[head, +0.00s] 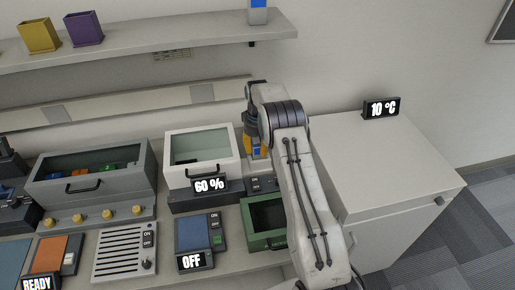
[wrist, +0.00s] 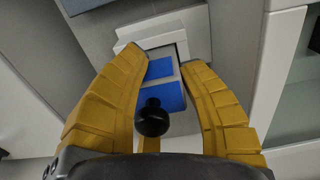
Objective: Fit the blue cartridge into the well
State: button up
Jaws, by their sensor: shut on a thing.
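In the wrist view the blue cartridge (wrist: 174,98), blue and light grey with a black round knob, is between the two yellow fingers of my gripper (wrist: 165,62). My gripper is shut on it. The far end of the cartridge meets a pale raised frame (wrist: 150,38), which may be the well; I cannot tell how far in it sits. In the head view my gripper (head: 257,150) points down beside the white glass-fronted box, with a bit of blue and grey at its fingers. My arm hides much of that spot.
A white box (head: 201,138) reading 60 % stands just left of my gripper. A green open bin (head: 262,240) is in front. The white cabinet top (head: 385,150) at right is mostly clear, with a 10 °C display.

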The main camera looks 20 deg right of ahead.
jog(key=shift+f+b, duration=0.6)
jog(key=shift+f, duration=0.35)
jog(key=o, duration=1.2)
jog(key=shift+o, duration=0.2)
notch_tip(320, 180, up, 12)
dwell(0.5)
